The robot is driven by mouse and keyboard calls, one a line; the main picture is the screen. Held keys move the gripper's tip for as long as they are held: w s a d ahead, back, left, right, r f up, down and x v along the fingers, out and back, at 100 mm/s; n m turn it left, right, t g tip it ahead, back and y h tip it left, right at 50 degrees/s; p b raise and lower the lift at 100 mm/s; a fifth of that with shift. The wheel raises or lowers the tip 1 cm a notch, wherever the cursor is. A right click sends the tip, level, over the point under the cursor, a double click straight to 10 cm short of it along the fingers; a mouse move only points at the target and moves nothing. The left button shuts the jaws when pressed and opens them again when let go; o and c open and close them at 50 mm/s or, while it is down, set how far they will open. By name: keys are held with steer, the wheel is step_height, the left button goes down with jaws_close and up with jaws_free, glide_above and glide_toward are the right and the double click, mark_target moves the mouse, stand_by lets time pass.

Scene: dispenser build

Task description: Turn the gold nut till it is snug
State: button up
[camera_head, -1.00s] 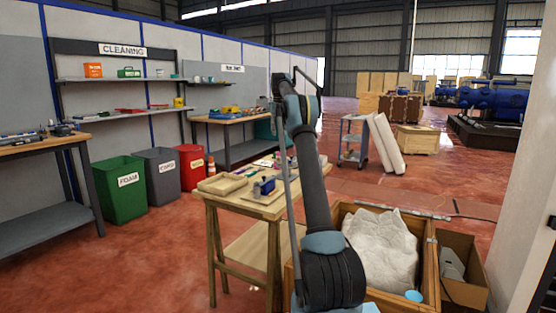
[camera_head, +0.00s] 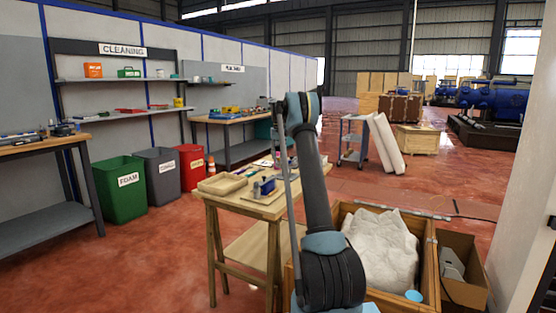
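A small wooden workbench (camera_head: 240,257) stands in the middle of the head view. On its top lie a shallow wooden tray (camera_head: 222,184) and a blue block-like part (camera_head: 265,186) on a pale board. The gold nut cannot be made out at this size. My arm rises in front of the bench and covers its right part. My gripper is hidden behind the arm, so its fingers and anything in them do not show.
An open wooden crate (camera_head: 431,262) with a white filled bag (camera_head: 384,245) and a cardboard box (camera_head: 462,300) stand right of my arm. Green (camera_head: 120,190), grey (camera_head: 161,172) and red (camera_head: 192,166) bins line the left.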

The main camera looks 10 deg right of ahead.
steer(key=shift+f, duration=0.3)
jaws_close()
steer(key=shift+m, duration=0.3)
steer(key=m, duration=0.4)
steer(key=shift+a, duration=0.1)
steer(key=shift+a+m, duration=0.15)
steer(key=shift+m, duration=2.05)
